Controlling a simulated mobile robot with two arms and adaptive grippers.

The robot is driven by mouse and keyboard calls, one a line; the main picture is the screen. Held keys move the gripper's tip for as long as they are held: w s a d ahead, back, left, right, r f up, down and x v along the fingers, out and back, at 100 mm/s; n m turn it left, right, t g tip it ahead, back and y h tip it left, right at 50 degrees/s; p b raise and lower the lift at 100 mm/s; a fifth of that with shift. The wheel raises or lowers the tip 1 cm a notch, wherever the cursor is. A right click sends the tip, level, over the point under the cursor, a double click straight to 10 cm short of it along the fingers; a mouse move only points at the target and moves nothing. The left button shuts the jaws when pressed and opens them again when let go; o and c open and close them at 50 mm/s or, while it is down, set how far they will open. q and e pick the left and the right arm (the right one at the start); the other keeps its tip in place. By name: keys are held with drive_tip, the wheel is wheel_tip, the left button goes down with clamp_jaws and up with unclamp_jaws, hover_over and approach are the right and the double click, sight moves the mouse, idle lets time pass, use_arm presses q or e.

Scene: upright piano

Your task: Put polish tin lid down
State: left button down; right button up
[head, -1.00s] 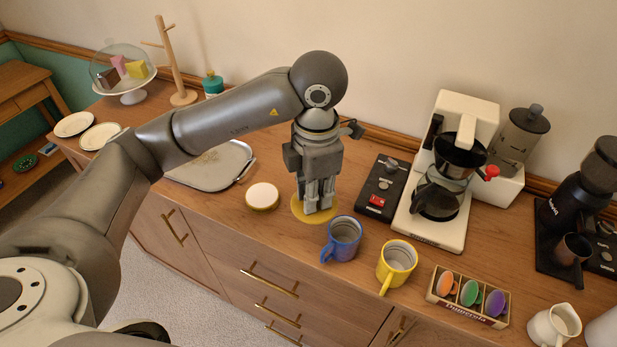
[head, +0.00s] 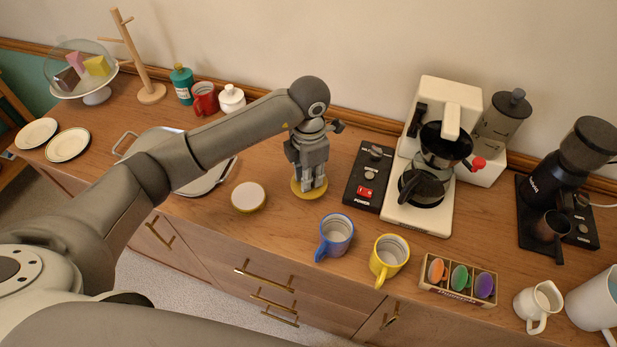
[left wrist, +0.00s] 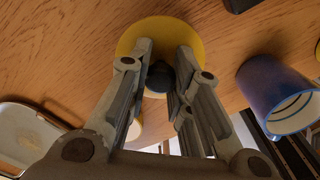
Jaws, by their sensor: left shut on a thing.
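My left gripper (head: 313,188) points down over the counter and is shut on the dark blue knob (left wrist: 184,74) of a flat yellow disc, which looks like the polish tin lid (head: 298,191). The lid's yellow face (left wrist: 146,34) spreads out beyond the fingers in the left wrist view. It is at or close above the counter; I cannot tell if it touches. A round tin (head: 248,196) with a pale top and yellow rim stands to the left of the lid. My right gripper is not in view.
A blue mug (head: 335,236) and yellow mug (head: 389,260) stand in front and to the right. A black power box (head: 367,180) and coffee machine (head: 424,206) stand right. A silver tray (head: 222,173) lies left. Bare wood (head: 280,218) shows between tin and blue mug.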

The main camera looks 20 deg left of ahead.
use_arm(q)
drive_tip(key=shift+w+a+f+p, duration=0.1)
drive_tip(key=shift+w+f+p, duration=0.2)
drive_tip(key=shift+f, duration=0.25)
wheel_tip(320, 180, down, 2)
drive_tip(key=shift+f+p, duration=0.15)
drive_tip(key=shift+p, duration=0.6)
drive_tip(key=shift+f, duration=0.25)
drive_tip(key=shift+f+b, duration=0.25)
drive_tip(key=shift+b, duration=0.1)
drive_tip(key=c, duration=1.3)
unclamp_jaws()
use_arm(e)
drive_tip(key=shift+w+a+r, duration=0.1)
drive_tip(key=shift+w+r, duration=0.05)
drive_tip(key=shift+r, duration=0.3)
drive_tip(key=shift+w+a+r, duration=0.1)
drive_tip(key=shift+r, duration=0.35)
use_arm(q)
drive_tip(key=shift+r, duration=0.1)
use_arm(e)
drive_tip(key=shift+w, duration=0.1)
